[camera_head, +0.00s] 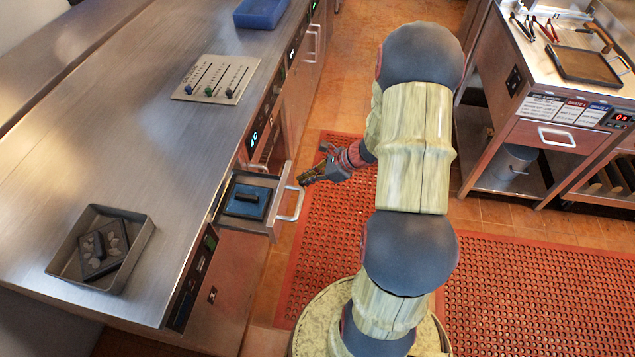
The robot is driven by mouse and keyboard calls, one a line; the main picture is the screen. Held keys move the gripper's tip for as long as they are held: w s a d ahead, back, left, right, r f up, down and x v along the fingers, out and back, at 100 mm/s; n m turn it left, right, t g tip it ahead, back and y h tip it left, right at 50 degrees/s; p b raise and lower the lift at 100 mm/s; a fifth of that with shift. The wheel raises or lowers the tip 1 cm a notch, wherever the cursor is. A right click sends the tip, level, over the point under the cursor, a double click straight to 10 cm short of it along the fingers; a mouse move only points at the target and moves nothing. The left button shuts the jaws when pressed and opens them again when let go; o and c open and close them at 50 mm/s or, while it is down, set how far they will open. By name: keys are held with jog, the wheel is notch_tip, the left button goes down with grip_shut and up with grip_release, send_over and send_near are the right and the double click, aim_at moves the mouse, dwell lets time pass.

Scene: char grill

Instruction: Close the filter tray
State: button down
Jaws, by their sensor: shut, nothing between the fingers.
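The filter tray (262,229) is a small metal drawer pulled out from the front of the left steel counter. It has a light bar handle (292,204) on its front. A blue block with a dark grip (245,204) lies inside it. My gripper (303,181) is shut and empty, just beyond the upper right corner of the tray, near the top end of the handle. I cannot tell whether it touches the handle.
The left counter (160,140) holds a grey pan (147,240) with a dark press, a slider panel (216,80) and a blue bin (261,12). A steel station (545,100) with a drawer stands at right. Red perforated mats (540,290) cover the floor between.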

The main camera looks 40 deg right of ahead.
jog(key=shift+w+a, duration=0.25)
jog(key=shift+w, duration=0.1)
jog(key=shift+w+a, duration=0.1)
jog(key=w+a, duration=0.4)
jog(key=w, duration=0.1)
jog(key=w+a, duration=0.3)
jog(key=w, duration=0.2)
jog(key=w+a, duration=0.4)
jog(key=w, duration=0.1)
jog(key=shift+a, duration=0.3)
jog(key=shift+r, duration=0.1)
